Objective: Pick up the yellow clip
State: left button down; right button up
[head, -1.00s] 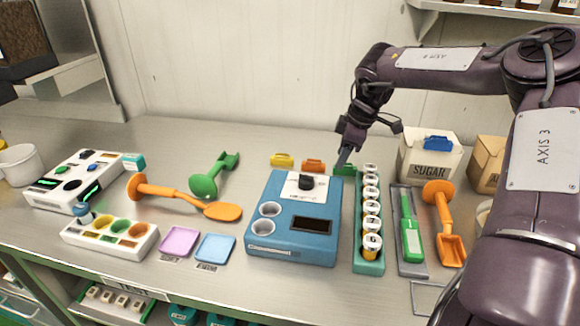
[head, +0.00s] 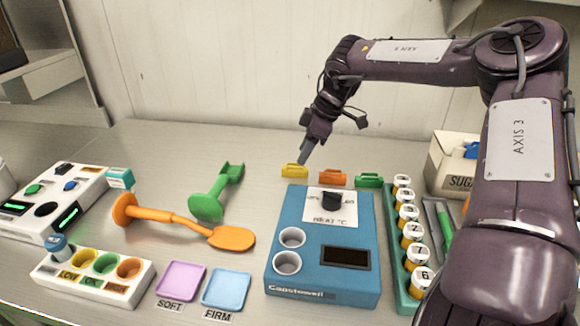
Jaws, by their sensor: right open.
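The yellow clip (head: 294,171) lies on the table behind the blue heating box, at the left end of a row with an orange clip (head: 333,178) and a green clip (head: 369,180). My right gripper (head: 304,157) points down just above and behind the yellow clip, its fingertips close to the clip's top right. It is open, and nothing shows between its fingers. Whether it touches the clip cannot be told. My left gripper is not in view.
The blue heating box (head: 322,270) with its black knob stands in front of the clips. A rack of numbered jars (head: 404,295) stands to the right, and a sugar box (head: 452,160) behind it.

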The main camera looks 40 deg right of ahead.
aim_at(296, 165)
jog(key=x, duration=0.3)
jog(key=shift+s+a+f+p, duration=0.1)
jog(key=shift+s+a+p, duration=0.1)
jog(key=shift+p, duration=0.2)
jog(key=shift+w+x, duration=0.2)
jog(key=shift+x, duration=1.05)
jog(key=c, duration=0.9)
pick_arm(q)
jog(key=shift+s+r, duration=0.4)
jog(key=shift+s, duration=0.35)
pick_arm(e)
grip_shut()
